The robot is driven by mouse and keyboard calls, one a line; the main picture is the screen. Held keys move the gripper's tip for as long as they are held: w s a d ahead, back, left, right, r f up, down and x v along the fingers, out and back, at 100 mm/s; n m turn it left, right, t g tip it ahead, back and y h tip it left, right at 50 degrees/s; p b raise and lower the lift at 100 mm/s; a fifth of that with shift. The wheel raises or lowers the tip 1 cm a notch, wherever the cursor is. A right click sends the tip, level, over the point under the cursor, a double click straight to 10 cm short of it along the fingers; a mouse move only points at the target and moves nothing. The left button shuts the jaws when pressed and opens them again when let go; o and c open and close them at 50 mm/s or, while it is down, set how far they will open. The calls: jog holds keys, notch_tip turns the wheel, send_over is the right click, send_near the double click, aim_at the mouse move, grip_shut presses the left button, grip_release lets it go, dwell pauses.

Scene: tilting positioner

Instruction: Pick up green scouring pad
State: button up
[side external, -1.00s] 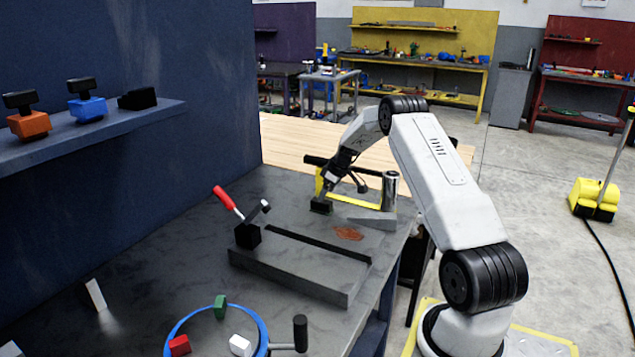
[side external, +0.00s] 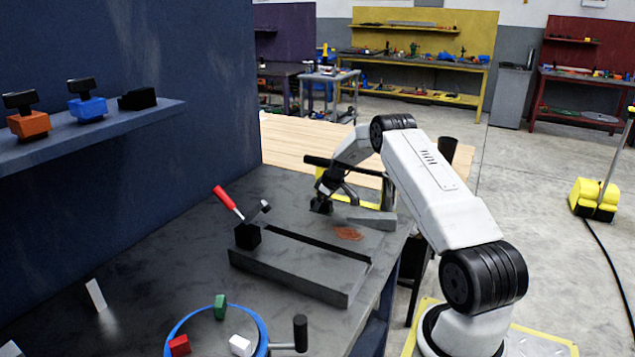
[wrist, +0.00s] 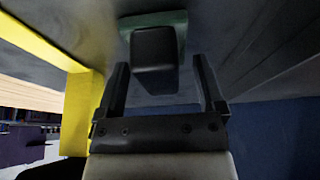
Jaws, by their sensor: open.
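The green scouring pad (wrist: 180,20) shows in the wrist view as a thin green edge around a black block-shaped handle that covers most of it. The handle (wrist: 155,45) lies between the two fingers of my gripper (wrist: 162,68), with gaps on both sides. My gripper is open and holds nothing. In the side external view my gripper (side external: 321,199) is low over the far part of the grey bench, by a small dark block. The green of the pad cannot be made out there.
A yellow frame (wrist: 80,105) stands close on the left in the wrist view. On the bench are a grey slotted block (side external: 295,268), a red-handled tool (side external: 227,200), a rusty patch (side external: 348,233) and a blue ring (side external: 262,327) with small blocks. A dark blue wall (side external: 130,150) borders the left.

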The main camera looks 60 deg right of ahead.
grip_shut()
dwell(0.3)
jog(key=shift+r, duration=0.1)
jog(key=shift+r, duration=1.65)
jog(key=s+a+r, duration=0.8)
jog(key=s+r, duration=0.1)
jog(key=s, duration=0.2)
jog(key=shift+a+r, duration=0.2)
jog(key=shift+r, duration=0.1)
jog(key=shift+s, duration=0.1)
